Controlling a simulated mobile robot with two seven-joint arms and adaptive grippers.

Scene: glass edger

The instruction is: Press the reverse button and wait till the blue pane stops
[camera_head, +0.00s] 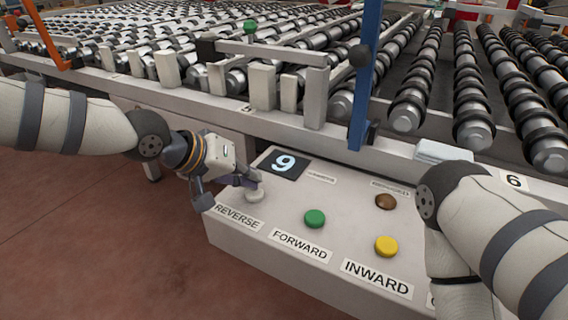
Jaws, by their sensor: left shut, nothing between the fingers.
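The reverse button (255,195) is pale and round, above the REVERSE label (237,216) on the control panel (330,190). My left gripper (254,184) is shut and empty, with its fingertips right at this button, partly covering it. Whether the button is pushed down I cannot tell. My right arm comes in from the right over the panel; its gripper is not in view. No blue pane can be made out; a blue upright post (364,80) stands at the conveyor.
A green button (315,218) sits above FORWARD, a yellow one (386,246) above INWARD, and a brown one (386,201) behind it. The roller conveyor (430,75) stands behind the panel. Open red floor (90,250) lies left.

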